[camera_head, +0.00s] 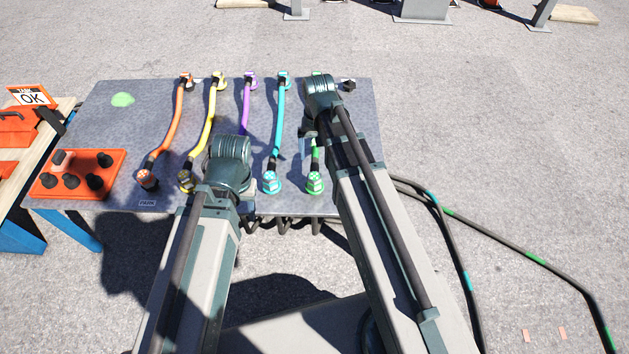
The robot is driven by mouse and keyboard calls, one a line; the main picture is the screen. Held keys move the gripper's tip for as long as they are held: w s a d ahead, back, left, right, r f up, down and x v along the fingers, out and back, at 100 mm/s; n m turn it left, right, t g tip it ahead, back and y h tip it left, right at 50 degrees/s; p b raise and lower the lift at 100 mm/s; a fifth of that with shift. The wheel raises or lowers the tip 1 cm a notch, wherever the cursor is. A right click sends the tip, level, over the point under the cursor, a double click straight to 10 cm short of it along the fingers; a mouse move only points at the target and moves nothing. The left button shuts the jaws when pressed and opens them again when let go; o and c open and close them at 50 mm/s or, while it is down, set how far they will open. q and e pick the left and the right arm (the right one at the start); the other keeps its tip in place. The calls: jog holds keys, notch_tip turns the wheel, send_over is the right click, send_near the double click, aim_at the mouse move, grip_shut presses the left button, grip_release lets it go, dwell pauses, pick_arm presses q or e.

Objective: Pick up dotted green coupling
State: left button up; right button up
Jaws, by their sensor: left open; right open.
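The green coupling (315,183) stands at the front edge of the grey table, at the lower end of a green cable. Its face has light marks, too small to tell clearly as dots. My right arm hides most of this cable and much of its far end. My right gripper (307,144) is open, mostly hidden beside its arm, above the table and behind the green coupling, apart from it. My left gripper (248,188) is open and largely hidden by its own arm, near the front edge, left of the cyan coupling (271,182). No coupling is seen held.
Orange (168,140), yellow (205,125), purple (246,105) and cyan (280,115) cables lie to the left on the grey table (105,135). An orange block with dark knobs (75,175) sits at front left. Black cables (500,245) trail right over the ground.

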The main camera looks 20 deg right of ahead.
aim_at(314, 175)
notch_tip(314, 175, down, 8)
jog(key=b, duration=0.7)
jog(key=shift+f+b, duration=0.1)
jog(key=shift+b, duration=0.25)
jog(key=shift+a, duration=0.1)
jog(key=f+b, duration=0.5)
jog(key=shift+w+a+f, duration=0.1)
jog(key=shift+w+a, duration=0.15)
jog(key=shift+w, duration=0.1)
grip_shut()
jog(key=shift+r, duration=0.25)
